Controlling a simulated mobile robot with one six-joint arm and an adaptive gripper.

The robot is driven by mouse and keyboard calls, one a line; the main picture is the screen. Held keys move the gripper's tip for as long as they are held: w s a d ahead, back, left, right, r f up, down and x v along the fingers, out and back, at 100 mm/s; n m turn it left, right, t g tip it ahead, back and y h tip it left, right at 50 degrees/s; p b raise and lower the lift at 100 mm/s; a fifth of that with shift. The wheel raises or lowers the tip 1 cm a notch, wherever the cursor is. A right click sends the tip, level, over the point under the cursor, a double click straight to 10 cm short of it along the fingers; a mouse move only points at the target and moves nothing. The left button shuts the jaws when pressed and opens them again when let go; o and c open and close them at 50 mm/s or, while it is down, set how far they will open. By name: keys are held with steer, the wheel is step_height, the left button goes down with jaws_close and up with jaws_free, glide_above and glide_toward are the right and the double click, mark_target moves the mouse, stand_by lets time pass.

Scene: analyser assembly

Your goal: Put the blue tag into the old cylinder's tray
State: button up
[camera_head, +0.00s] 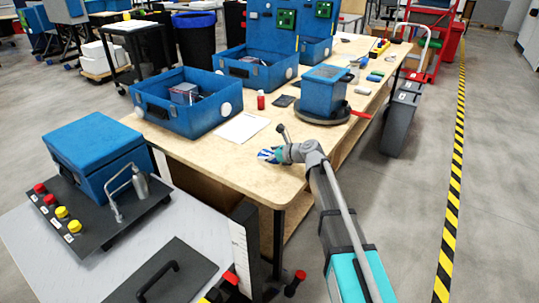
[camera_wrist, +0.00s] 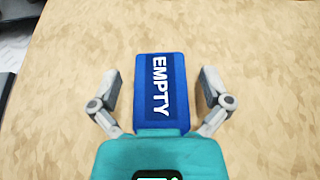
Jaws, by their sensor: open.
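The blue tag (camera_wrist: 144,70), with white letters reading EMPTY, shows in the wrist view above the wooden tabletop. My gripper (camera_wrist: 160,78) is open, with one finger on each side of the tag and a gap on both sides. The tag's near end meets or is hidden by the teal gripper body. In the head view, my gripper (camera_head: 270,155) is low over the near end of the wooden table, with blue and white showing at it. I cannot tell which container is the old cylinder's tray, and no cylinder in it can be made out.
The wooden table (camera_head: 205,158) carries blue open boxes (camera_head: 185,118), a white sheet (camera_head: 241,127), a small red bottle (camera_head: 261,99) and a blue box (camera_head: 324,93) on a round dark base. A grey bench (camera_head: 32,236) with a blue case (camera_head: 97,150) stands at left.

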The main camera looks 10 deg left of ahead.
steer(key=shift+r, duration=0.15)
steer(key=shift+s+d+r+p, duration=0.1)
steer(key=shift+d+p, duration=0.1)
steer(key=shift+p, duration=0.1)
step_height(320, 180, up, 4)
steer(key=p, duration=0.4)
glide_above(304, 178)
steer(key=w+a, duration=0.4)
steer(key=shift+r, duration=0.2)
steer(key=shift+s+d+f+n, duration=0.15)
steer(key=shift+d+f+n, duration=0.15)
steer(key=shift+n, duration=0.1)
steer(key=s+d+f+n+h, duration=0.1)
steer(key=d+n, duration=0.1)
steer(key=s+d+f+n+h, duration=0.1)
steer(key=s+d+n, duration=0.1)
steer(key=s+d+f+n+g+h, duration=0.1)
steer(key=f, duration=0.1)
steer(key=shift+s+d+f+n, duration=0.1)
steer(key=shift+s+d+n, duration=0.15)
steer(key=shift+d+n, duration=0.15)
steer(key=s+d+f+n+g+h, duration=0.1)
steer(key=s+d+f+n+h, duration=0.2)
steer(key=d, duration=0.8)
steer(key=s+d+f+n+g+h, duration=0.2)
steer(key=s+d+n+h, duration=0.4)
steer(key=s+d+n, duration=0.5)
steer(key=shift+s+f+n+g+h, duration=0.3)
steer(key=shift+s+f+n+h, duration=0.1)
steer(key=shift+s+f+n, duration=0.4)
